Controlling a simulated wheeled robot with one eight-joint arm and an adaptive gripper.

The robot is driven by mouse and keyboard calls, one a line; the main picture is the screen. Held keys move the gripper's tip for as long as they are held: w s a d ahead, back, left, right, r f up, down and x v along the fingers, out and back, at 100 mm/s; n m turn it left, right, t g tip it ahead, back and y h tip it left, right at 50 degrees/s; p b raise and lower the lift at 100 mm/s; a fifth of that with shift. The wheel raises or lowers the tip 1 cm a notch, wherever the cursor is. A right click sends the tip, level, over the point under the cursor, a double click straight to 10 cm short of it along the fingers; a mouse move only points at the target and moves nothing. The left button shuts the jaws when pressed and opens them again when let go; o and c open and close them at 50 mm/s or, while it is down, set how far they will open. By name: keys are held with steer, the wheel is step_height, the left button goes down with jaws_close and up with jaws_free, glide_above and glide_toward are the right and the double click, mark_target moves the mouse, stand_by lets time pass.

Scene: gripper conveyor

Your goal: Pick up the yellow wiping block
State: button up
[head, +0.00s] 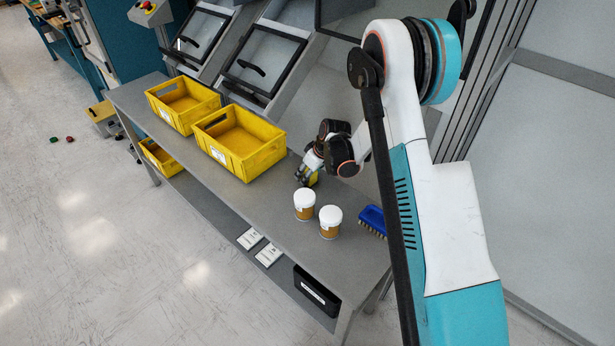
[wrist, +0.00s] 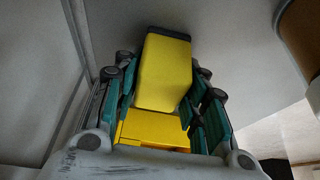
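The yellow wiping block (wrist: 164,72) is in the middle of the wrist view, with a dark strip along its far edge. My gripper (wrist: 163,88) has its dark and green fingers on both sides of the block. Whether the fingers press on it or stand slightly apart cannot be made out. A second yellow patch (wrist: 152,129) shows lower down, between the finger bases; I cannot tell what it is part of. In the head view my gripper (head: 308,178) is low over the grey table (head: 240,205), with a small bit of yellow at its tip.
Two white-lidded brown jars (head: 304,204) (head: 330,222) stand just in front of my gripper. A blue brush (head: 373,219) lies to their right. Two yellow bins (head: 184,103) (head: 238,143) stand to the left. Slanted framed panels (head: 262,62) rise behind the table.

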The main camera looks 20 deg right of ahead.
steer(key=shift+c, duration=1.1)
step_height(320, 180, up, 20)
steer(key=p, duration=0.5)
